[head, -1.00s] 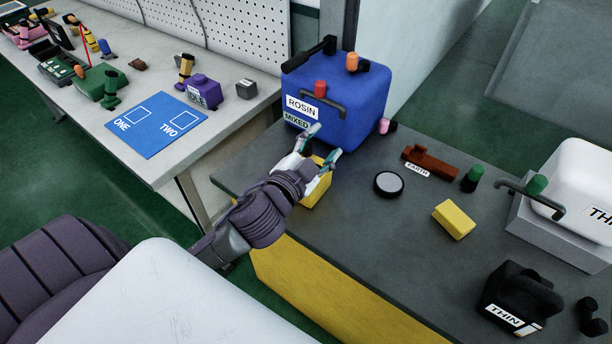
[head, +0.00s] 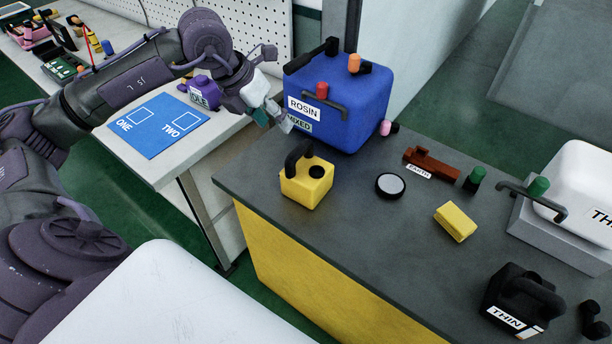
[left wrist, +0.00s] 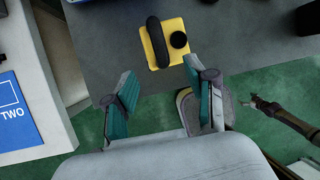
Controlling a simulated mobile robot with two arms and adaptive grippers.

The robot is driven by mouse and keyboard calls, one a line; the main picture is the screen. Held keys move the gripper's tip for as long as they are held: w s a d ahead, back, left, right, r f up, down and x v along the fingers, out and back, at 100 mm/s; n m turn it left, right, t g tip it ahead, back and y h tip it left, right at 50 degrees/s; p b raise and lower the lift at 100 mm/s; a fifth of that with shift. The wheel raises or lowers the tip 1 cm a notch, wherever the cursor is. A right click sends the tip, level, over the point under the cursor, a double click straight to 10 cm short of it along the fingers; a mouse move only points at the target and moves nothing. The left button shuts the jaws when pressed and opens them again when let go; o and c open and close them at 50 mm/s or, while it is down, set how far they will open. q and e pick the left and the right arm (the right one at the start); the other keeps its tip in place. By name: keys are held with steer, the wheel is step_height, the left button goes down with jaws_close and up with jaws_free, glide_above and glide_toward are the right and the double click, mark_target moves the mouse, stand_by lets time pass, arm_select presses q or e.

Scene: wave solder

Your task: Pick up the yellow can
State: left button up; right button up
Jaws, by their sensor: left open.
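The yellow can (head: 307,188) stands upright on the dark bench top, near its left edge. It has a black handle and a black round cap. In the left wrist view the yellow can (left wrist: 164,50) is beyond the fingertips, between them and a little above in the picture. My left gripper (head: 272,118) is open and empty, above and to the upper left of the can, apart from it. Its two teal-padded fingers also show in the left wrist view (left wrist: 160,88).
A blue ROSIN container (head: 345,100) stands behind the can, near my left gripper. A black round puck (head: 390,186), a yellow block (head: 455,221) and a black THIN can (head: 520,300) are to the right. The pegboard table with a blue mat (head: 157,124) is left.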

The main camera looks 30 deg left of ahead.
mark_target(298, 147)
arm_select(q)
steer(key=p+x, duration=0.1)
steer(key=x, duration=0.7)
steer(key=shift+a+f, duration=0.15)
steer(key=shift+f, duration=0.05)
steer(key=shift+w+p+x, duration=0.15)
steer(key=shift+p+x, duration=0.45)
steer(key=shift+x, duration=0.75)
steer(key=shift+w+p+x, duration=0.15)
steer(key=shift+p+x, duration=0.45)
steer(key=shift+x, duration=0.75)
steer(key=shift+r, duration=0.15)
jaws_close()
steer(key=shift+r, duration=0.1)
